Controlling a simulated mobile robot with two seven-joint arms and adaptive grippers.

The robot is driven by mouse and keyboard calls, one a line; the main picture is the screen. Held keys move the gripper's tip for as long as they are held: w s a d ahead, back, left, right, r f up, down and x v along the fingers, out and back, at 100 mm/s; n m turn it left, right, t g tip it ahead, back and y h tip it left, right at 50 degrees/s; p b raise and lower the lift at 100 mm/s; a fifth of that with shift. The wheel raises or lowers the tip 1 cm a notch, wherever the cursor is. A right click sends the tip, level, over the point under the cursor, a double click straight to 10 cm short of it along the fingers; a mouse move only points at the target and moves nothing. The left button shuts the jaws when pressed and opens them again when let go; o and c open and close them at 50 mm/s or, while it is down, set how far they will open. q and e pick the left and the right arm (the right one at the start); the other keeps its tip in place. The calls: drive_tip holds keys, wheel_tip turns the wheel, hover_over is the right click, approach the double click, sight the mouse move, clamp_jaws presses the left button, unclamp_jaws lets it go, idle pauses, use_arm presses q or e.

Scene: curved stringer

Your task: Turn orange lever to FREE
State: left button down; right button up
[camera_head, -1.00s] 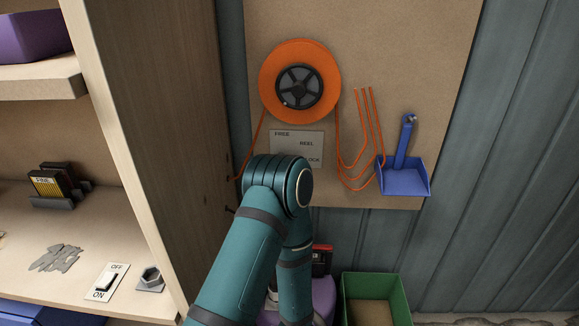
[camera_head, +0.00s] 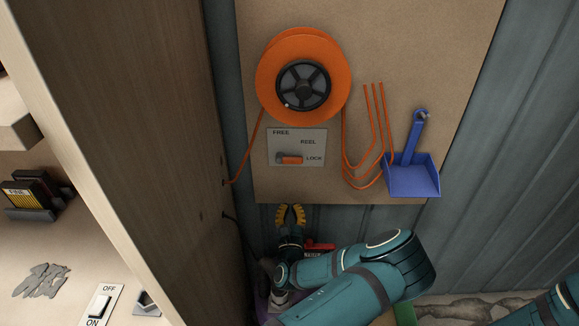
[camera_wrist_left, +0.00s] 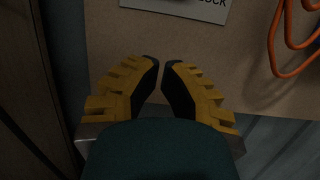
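The orange lever (camera_head: 291,160) is on a grey plate (camera_head: 310,143) marked FREE at the top left, REEL, and LOCK at the right. The lever lies about level and points right toward LOCK. My left gripper (camera_head: 290,207) is below the plate, near the board's lower edge, with its yellow fingers pointing up. It is empty and slightly open, with a narrow gap between the tips. In the left wrist view the fingers (camera_wrist_left: 161,62) point at the bare board, and the plate's lower edge (camera_wrist_left: 185,12) shows at the top. My right gripper is out of view.
An orange reel (camera_head: 303,76) hangs above the plate. Its hose (camera_head: 346,160) loops down at the right, beside a blue dustpan (camera_head: 413,178). A wooden cabinet side (camera_head: 140,110) stands close at the left. A red item (camera_head: 319,247) is beside my left wrist.

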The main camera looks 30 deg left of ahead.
sight(292, 171)
use_arm(q)
drive_tip(key=shift+d+h, duration=0.2)
drive_tip(key=shift+h, duration=0.1)
drive_tip(key=shift+w+r, duration=0.1)
drive_tip(key=shift+w, duration=0.05)
drive_tip(key=b+x, duration=0.1)
drive_tip(key=x, duration=0.9)
drive_tip(key=shift+r, duration=2.05)
